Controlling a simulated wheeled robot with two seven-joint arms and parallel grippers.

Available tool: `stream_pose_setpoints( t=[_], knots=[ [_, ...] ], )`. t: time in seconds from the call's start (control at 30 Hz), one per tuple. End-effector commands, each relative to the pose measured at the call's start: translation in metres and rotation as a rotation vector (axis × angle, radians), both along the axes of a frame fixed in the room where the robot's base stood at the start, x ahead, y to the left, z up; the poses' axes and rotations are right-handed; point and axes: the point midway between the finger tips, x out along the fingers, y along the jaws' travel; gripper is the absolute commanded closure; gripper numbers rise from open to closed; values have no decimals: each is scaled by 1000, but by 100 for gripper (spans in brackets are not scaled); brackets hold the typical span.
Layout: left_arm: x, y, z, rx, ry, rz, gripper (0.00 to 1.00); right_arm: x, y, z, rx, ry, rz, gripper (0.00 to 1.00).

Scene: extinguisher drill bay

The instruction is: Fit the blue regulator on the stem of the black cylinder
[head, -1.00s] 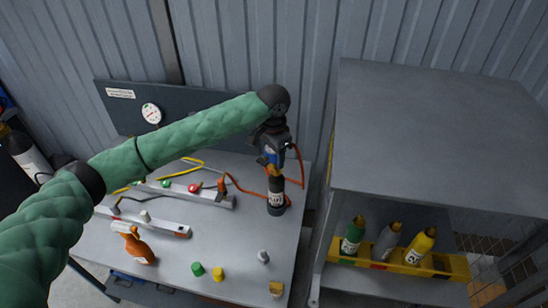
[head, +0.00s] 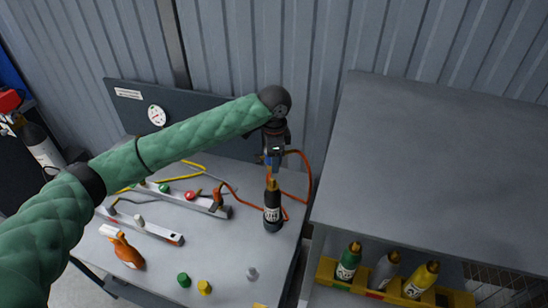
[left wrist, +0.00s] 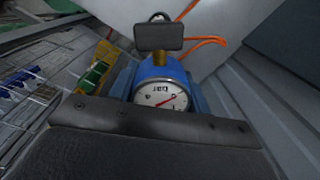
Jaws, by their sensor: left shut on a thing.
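The black cylinder (head: 272,212) stands upright on the bench, with a brass stem (head: 272,184) on top. My left gripper (head: 274,148) is above it, shut on the blue regulator (head: 270,159). The regulator's lower end hangs just over the stem in the head view. They look apart, though I cannot judge their depth alignment. In the left wrist view the regulator (left wrist: 158,70) sits between dark finger parts, its white dial facing the camera. An orange hose runs near it. My right gripper is not in view.
The bench (head: 225,255) holds an orange spray bottle (head: 127,251), green (head: 183,280) and yellow (head: 204,287) caps and rails with hoses. A grey cabinet (head: 430,160) stands close on the right, with several small bottles in a yellow rack (head: 330,270).

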Motion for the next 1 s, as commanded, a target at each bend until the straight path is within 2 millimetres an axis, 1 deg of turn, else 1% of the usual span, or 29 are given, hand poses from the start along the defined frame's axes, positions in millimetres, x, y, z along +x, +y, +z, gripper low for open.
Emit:
stream_pose_setpoints(
  t=[0.3,0.5,0.67,1.0],
  knots=[
    [0,0,-22,0,-1,2,76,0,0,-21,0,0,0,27],
    [0,0,-33,-1,-1,2,76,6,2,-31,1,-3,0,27],
    [0,0,-36,-1,-1,2,76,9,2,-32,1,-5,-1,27],
    [0,0,-36,0,0,2,76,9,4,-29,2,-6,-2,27]
  ],
)
